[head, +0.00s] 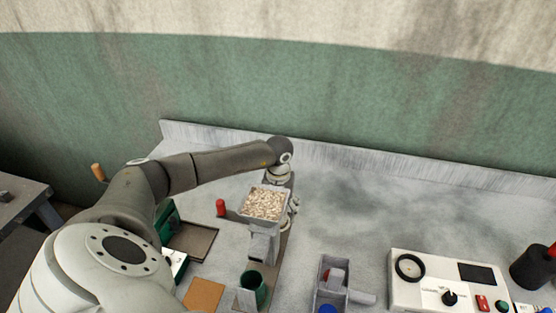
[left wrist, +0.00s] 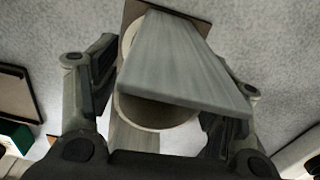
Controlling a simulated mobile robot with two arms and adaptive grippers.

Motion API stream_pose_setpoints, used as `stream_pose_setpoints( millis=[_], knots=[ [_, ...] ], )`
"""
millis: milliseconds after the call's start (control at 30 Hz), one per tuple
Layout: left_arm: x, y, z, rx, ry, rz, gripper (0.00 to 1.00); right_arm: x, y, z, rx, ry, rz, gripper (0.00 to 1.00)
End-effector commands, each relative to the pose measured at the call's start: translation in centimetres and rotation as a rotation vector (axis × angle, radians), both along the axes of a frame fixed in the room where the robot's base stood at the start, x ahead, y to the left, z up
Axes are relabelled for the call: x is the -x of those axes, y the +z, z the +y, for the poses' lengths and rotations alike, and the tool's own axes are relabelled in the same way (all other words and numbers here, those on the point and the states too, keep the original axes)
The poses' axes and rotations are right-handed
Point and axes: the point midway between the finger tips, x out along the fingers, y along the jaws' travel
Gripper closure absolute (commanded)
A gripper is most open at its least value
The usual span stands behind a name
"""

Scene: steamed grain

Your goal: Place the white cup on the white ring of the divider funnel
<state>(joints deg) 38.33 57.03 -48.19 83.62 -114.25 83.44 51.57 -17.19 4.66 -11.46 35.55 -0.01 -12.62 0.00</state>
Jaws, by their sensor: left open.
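In the left wrist view, a round, pale rim (left wrist: 128,108) sits between the fingers of my left gripper (left wrist: 160,95). It looks like the white cup, but a slanted grey plate (left wrist: 180,60) covers much of it. The fingers stand apart on both sides, and I see no clear contact. In the head view, my left wrist is just behind a square, grain-filled hopper (head: 264,203) with a grey chute (head: 262,246) below it. This appears to be the divider funnel. I cannot pick out its white ring or the cup there. My right gripper is not in view.
A green cup (head: 254,289) stands in front of the chute. A red object (head: 220,207) and a dark tray (head: 193,240) are to the left. A grey device (head: 332,284) and a white control box (head: 440,284) stand at the right front. The back-right counter is clear.

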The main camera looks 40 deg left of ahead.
Motion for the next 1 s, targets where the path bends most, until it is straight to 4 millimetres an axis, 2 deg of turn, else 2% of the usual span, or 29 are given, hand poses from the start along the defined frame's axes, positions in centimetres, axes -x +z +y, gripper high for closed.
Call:
stream_pose_setpoints(
  millis=[33, 200, 433, 633, 1000],
  knots=[
    [-0.3, 1.2, 0.3, -0.004, 0.001, -0.012, 0.30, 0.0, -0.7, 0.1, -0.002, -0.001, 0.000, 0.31],
    [-0.4, 5.5, 0.4, -0.006, 0.002, -0.014, 0.30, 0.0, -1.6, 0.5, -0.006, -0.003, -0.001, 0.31],
    [-0.4, 9.6, 0.4, -0.004, 0.004, -0.014, 0.30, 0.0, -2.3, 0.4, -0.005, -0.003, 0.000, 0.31],
    [-0.4, 11.0, 0.5, -0.005, 0.005, -0.013, 0.30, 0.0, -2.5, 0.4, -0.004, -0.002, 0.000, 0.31],
    [-0.3, 11.1, 0.5, -0.006, 0.005, -0.012, 0.30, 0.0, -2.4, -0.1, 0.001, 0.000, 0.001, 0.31]
  ],
)
